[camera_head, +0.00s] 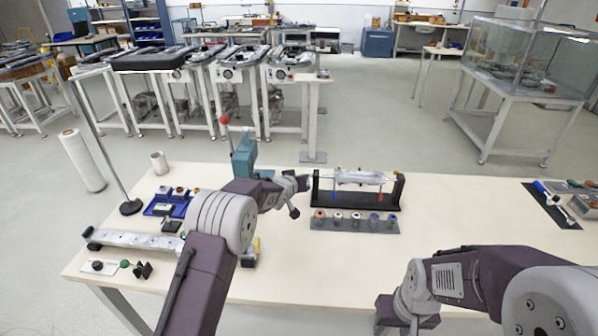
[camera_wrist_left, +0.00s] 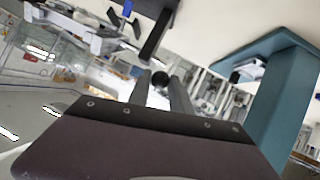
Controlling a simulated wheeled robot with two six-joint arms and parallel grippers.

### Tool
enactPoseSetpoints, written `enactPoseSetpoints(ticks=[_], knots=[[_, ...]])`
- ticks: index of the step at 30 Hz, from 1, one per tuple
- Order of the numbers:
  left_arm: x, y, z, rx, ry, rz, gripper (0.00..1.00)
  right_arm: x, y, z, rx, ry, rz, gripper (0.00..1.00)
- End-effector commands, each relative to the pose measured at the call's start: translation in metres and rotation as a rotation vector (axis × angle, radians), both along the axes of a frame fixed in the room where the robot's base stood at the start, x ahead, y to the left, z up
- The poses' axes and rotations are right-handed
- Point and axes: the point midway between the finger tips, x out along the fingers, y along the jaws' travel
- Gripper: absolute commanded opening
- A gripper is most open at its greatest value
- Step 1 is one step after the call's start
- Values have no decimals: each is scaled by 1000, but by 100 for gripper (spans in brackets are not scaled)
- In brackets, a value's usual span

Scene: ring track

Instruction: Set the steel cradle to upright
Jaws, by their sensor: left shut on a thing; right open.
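The steel cradle (camera_head: 360,178) is a silver piece hung between the two posts of a black stand (camera_head: 398,192) in the middle of the table. It lies roughly level between the posts; how far it is turned I cannot tell. A blue part (camera_head: 333,194) and a red part (camera_head: 380,194) show below it. My left gripper (camera_head: 303,183) is at the stand's left post, shut on a small dark knob. In the left wrist view the round black knob (camera_wrist_left: 160,78) sits between the fingers. My right gripper (camera_head: 402,318) is low at the front edge, open and away from the cradle.
A rack of several small rings (camera_head: 355,224) lies before the stand. A teal post with a red ball (camera_head: 243,155) stands behind my left arm. A blue tray (camera_head: 165,206), a silver rail (camera_head: 135,240) and a lamp base (camera_head: 130,207) are at left. The right half is mostly clear.

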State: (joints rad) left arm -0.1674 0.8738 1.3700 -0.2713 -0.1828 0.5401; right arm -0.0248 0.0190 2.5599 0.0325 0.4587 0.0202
Motion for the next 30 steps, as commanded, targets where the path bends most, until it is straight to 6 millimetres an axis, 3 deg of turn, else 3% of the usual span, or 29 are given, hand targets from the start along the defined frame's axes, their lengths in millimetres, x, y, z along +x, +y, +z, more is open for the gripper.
enactPoseSetpoints(ticks=[1,9,27,28,30], knots=[[2,0,8,-1,-5,0,0,0,0,9,0,0,0,44],[7,0,13,-2,-15,0,0,0,0,20,0,0,0,44],[9,0,16,-4,-23,-1,0,0,0,23,0,0,0,44],[9,0,16,-4,-23,-1,28,0,0,23,0,0,0,44],[9,0,15,-4,-21,0,46,0,0,23,0,0,0,44]])
